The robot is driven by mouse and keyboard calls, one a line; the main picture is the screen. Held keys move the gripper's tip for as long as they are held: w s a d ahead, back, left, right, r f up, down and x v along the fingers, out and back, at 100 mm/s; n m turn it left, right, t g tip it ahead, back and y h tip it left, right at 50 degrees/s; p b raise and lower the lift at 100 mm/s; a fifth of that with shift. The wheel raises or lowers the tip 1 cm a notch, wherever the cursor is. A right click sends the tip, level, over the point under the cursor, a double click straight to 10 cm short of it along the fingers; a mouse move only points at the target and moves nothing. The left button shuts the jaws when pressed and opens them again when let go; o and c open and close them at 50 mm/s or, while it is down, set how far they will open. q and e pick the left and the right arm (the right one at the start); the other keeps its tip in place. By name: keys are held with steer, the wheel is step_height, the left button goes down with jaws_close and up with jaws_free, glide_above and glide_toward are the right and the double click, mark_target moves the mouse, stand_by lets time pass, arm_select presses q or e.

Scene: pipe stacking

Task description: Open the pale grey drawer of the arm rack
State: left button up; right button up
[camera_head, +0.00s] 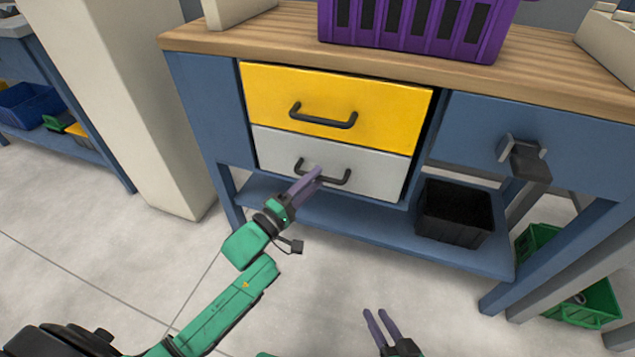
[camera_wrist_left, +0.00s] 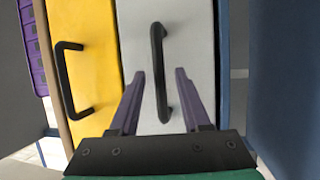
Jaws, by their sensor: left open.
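The pale grey drawer (camera_head: 375,175) sits below the yellow drawer (camera_head: 375,105) in the blue workbench and looks shut. It has a black bar handle (camera_head: 340,180). My left gripper (camera_head: 312,178) is at this handle, partly covering its left part. In the left wrist view, the handle (camera_wrist_left: 158,75) stands upright between the two purple fingers of my left gripper (camera_wrist_left: 158,85). The fingers are open, with a gap on each side of the handle. My right gripper (camera_head: 377,318) is low in the head view, away from the bench, with its fingers apart and nothing between them.
A purple crate (camera_head: 410,30) stands on the wooden bench top (camera_head: 250,42). A black bin (camera_head: 455,213) is on the lower shelf, right of the drawers. A vise-like fitting (camera_head: 522,155) juts from the bench front. The floor before the drawers is clear.

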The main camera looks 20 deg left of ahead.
arm_select(q)
steer(key=shift+x, duration=0.85)
jaws_close()
stand_by(0.8)
